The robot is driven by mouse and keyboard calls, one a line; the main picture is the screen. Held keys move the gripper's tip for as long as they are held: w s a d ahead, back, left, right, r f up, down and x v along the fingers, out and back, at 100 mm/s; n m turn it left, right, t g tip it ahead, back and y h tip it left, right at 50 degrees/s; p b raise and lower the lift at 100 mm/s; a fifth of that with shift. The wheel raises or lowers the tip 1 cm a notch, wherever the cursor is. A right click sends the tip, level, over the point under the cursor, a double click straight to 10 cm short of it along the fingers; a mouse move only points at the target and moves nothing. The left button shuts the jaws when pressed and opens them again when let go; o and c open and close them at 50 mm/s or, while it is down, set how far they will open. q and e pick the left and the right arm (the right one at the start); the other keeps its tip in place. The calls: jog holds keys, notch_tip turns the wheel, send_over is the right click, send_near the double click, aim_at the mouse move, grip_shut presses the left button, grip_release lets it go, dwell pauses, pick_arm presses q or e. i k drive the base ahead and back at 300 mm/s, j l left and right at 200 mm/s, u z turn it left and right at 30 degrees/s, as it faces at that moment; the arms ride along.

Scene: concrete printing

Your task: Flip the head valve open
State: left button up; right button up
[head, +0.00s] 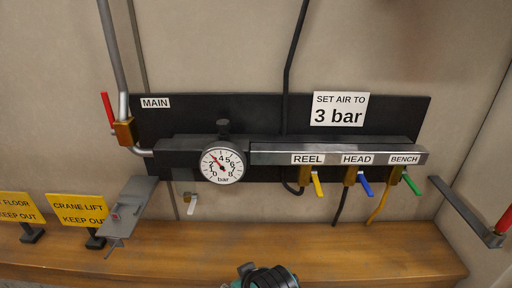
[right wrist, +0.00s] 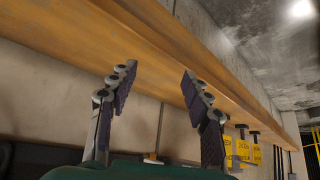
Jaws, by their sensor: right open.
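The head valve is the brass valve (head: 350,177) under the HEAD label (head: 357,159) in the head view. Its blue lever (head: 366,186) slants down to the right from the valve body. A dark hose hangs below it. My right gripper (right wrist: 160,88) is open and empty in the right wrist view, its two dark-padded fingers spread near a long wooden board. No valve shows between the fingers. A teal and black part of one of my arms shows at the bottom of the head view, well below the valve. My left gripper is not identifiable.
The REEL valve's yellow lever (head: 318,185) and the BENCH valve's green lever (head: 412,184) flank the blue one closely. A pressure gauge (head: 222,162) and a red MAIN lever (head: 108,107) are further left. A wooden shelf (head: 330,248) runs below. Yellow signs (head: 78,211) stand left.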

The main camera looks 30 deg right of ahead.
aim_at(369, 191)
jog(key=z, duration=2)
